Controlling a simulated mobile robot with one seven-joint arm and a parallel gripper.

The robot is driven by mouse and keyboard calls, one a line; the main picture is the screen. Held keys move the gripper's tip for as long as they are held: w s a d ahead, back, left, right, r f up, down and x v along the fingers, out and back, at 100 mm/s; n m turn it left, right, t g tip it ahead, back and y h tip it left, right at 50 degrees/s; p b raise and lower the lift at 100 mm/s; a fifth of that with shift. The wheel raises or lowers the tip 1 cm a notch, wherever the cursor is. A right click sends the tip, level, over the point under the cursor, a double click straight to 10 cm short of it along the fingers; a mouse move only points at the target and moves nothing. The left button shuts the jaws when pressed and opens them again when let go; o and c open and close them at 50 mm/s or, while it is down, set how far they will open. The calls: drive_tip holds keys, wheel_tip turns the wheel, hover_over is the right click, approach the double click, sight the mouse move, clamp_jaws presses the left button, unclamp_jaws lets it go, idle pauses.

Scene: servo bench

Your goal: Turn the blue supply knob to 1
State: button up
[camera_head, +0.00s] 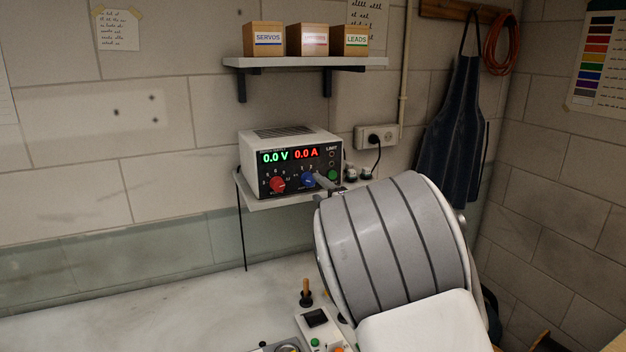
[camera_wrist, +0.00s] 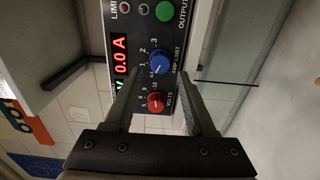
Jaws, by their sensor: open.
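The power supply (camera_head: 290,163) stands on a small shelf and reads 0.0 V and 0.0 A. Its blue knob (camera_head: 308,179), labelled AMP LIMIT, shows in the wrist view (camera_wrist: 161,62) with a dial numbered 1, 2, 3. Its pointer is too small to read surely. My gripper (camera_wrist: 157,72) is open, with its fingertips on either side of the blue knob; I cannot tell whether they touch it.
The red VOLTS knob (camera_wrist: 156,102) sits beside the blue one, between the fingers in the wrist view. A green button (camera_wrist: 166,11) is on the other side. A wall shelf (camera_head: 305,62) with three boxes hangs above. A wall socket (camera_head: 376,137) is to the right.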

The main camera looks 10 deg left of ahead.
sight(310, 182)
drive_tip(key=shift+p+x, duration=0.5)
drive_tip(key=shift+x, duration=2.05)
clamp_jaws()
